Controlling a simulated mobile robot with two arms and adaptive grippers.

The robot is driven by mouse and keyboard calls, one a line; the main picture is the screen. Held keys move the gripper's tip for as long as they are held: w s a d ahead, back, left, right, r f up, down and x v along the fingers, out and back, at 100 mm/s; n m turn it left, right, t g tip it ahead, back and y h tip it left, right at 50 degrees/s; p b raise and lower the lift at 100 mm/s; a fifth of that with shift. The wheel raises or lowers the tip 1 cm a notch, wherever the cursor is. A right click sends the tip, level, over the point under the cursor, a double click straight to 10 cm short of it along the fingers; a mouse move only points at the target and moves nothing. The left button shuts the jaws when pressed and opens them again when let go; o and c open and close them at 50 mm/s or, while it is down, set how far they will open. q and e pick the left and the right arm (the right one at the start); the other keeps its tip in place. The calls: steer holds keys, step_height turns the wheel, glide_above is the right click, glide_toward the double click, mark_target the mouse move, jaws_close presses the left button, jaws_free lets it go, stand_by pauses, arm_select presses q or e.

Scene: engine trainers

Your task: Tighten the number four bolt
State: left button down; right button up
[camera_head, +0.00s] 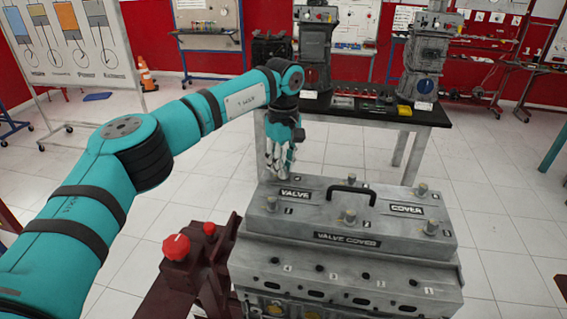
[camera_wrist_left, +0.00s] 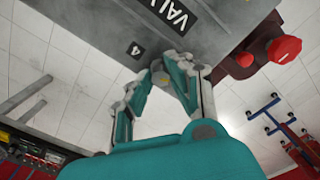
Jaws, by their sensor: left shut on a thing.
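The grey valve cover (camera_head: 325,222) sits on top of the engine. My left gripper (camera_head: 276,174) reaches down at its far left corner. In the left wrist view, the gripper's fingertips (camera_wrist_left: 172,66) are closed around the number four bolt (camera_wrist_left: 161,78), next to the label 4 (camera_wrist_left: 136,49). The fingers hide most of that bolt in both views. Other bolts stand upright on the cover, at the front left (camera_head: 273,205), front middle (camera_head: 350,216), front right (camera_head: 431,227) and back right (camera_head: 422,189). My right gripper is out of view.
A black handle (camera_head: 351,190) arches over the cover's middle. A red knob (camera_head: 176,247) on a dark red stand is at the engine's left. A black-topped table (camera_head: 375,114) with engine trainers stands behind. Open tiled floor lies to the right.

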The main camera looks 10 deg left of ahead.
arm_select(q)
steer(key=shift+r+m, duration=0.1)
steer(key=shift+m, duration=2.2)
steer(key=c, duration=1.2)
jaws_free()
step_height(320, 180, up, 12)
steer(key=shift+f, duration=0.1)
